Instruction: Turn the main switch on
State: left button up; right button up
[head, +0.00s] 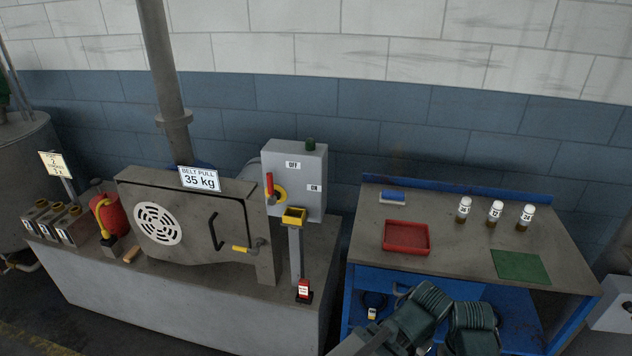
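The main switch is on a grey box (308,199) mounted behind the machine, with an OFF label (293,165) near its top and an ON label (314,188) at its right. Its red handle (269,186) stands nearly upright at the left of a yellow disc (280,193). The handle does not point at the ON label. A dark green knob or lamp (310,144) sits on top of the box. Neither of my grippers is recognisable in the head view, and nothing touches the switch.
A yellow-topped post (295,217) stands close in front of the box. Left is a grey machine housing (190,233) with a black handle. Right is a blue-framed table with a red tray (407,237) and bottles. Dark green ribbed shapes (425,306), unclear, cover its lower front.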

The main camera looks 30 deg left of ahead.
aim_at(271, 199)
jog(key=j+z, duration=0.5)
jog(key=k+j+z, duration=0.15)
jog(key=j+z, duration=0.3)
jog(key=k+j+z, duration=0.2)
jog(key=j, duration=0.35)
jog(key=k+j+z, duration=0.15)
jog(key=j, duration=0.4)
jog(key=k+j+z, duration=0.2)
jog(key=k+j, duration=0.2)
jog(key=k+j+z, duration=0.15)
jog(key=k+j, duration=0.15)
jog(key=j, duration=0.25)
jog(key=k+j, duration=0.35)
jog(key=j, duration=0.15)
jog(key=k+j, duration=0.7)
jog(key=j, duration=0.25)
